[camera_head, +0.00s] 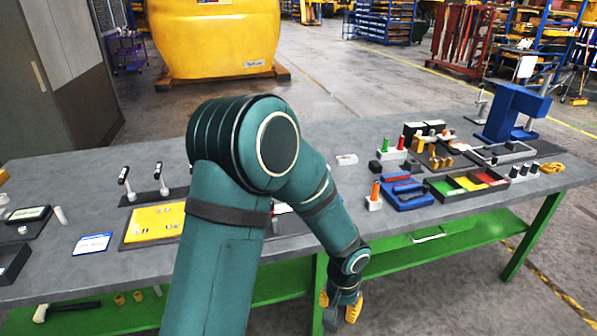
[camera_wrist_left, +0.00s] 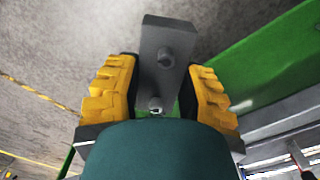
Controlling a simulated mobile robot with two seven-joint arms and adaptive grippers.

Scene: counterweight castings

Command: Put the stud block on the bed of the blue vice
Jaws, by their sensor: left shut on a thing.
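The stud block (camera_wrist_left: 160,40) is a dark grey bar with round studs on its face. My left gripper (camera_wrist_left: 160,100) is shut on it, with a yellow finger on each side, and the block sticks out past the fingers. In the head view, my left gripper (camera_head: 342,304) hangs in front of the table's near edge, and the grey block (camera_head: 332,319) shows small at its tips. The blue vice (camera_head: 408,199) is on the table, right of and beyond the gripper. Its bed is hard to make out at this size. My right gripper is not in view.
Next to the vice are a white holder with an orange-handled tool (camera_head: 374,202) and a tray with coloured compartments (camera_head: 443,188). A blue press (camera_head: 513,112) stands at the back right. The green table frame (camera_head: 440,249) runs below the grey top, near my gripper.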

